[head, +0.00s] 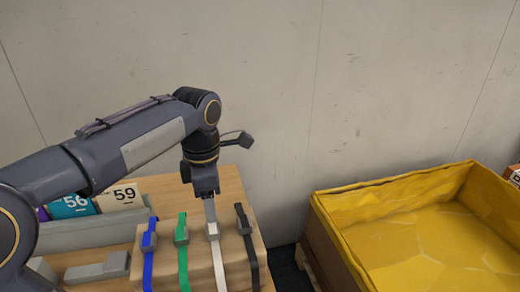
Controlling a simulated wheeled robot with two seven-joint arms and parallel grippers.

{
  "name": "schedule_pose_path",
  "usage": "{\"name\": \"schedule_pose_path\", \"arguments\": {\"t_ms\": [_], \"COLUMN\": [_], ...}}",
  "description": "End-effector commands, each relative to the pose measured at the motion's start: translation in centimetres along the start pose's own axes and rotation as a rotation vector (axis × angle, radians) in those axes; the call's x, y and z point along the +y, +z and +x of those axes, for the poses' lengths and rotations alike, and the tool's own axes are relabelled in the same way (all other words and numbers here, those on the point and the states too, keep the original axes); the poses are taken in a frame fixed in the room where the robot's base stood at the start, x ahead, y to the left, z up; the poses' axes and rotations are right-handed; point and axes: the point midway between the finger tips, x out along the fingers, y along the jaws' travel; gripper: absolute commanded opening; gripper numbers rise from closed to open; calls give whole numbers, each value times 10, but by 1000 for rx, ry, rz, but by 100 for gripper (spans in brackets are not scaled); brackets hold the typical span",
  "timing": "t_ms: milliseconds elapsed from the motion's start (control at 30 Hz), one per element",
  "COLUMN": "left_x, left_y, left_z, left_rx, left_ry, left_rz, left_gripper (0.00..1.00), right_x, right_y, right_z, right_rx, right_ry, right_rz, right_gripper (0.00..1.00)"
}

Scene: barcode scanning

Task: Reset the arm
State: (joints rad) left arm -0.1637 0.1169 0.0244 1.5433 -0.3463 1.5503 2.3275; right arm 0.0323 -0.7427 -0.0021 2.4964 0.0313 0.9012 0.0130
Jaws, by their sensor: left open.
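My left arm reaches in from the left and bends down at the wrist. My left gripper (208,193) points downward over the back of a cardboard box (199,262). It is open, and its fingertips are small and hard to make out. Just below it a white strap (217,262) with a grey block runs over the box. I cannot tell whether the gripper touches this strap. A blue strap (148,262) and a green strap (182,262) lie to its left, and a black strap (249,250) to its right. My right gripper is not in view.
A yellow-lined bin (338,237) stands at the right. Cards numbered 56 (74,204) and 59 (122,196) stand in a grey holder (95,230) at the left. A grey object (98,270) lies in front of it. A bare wall (400,80) closes the back.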

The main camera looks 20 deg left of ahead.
Motion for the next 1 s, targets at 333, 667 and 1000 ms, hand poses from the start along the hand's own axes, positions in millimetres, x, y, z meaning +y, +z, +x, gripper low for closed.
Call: {"name": "schedule_pose_path", "arguments": {"t_ms": [333,667,1000], "left_x": [-38,-119,-164], "left_y": [-27,-54,-55], "left_z": [4,37,70], "left_rx": [-125,-238,-122], "left_ry": [59,389,678], "left_rz": [447,1349,1866], "left_gripper": [61,61,61], "right_x": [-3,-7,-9], "right_y": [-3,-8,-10], "right_z": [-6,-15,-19], "right_rx": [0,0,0], "right_ry": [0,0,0], "right_rz": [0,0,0], "right_gripper": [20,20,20]}}
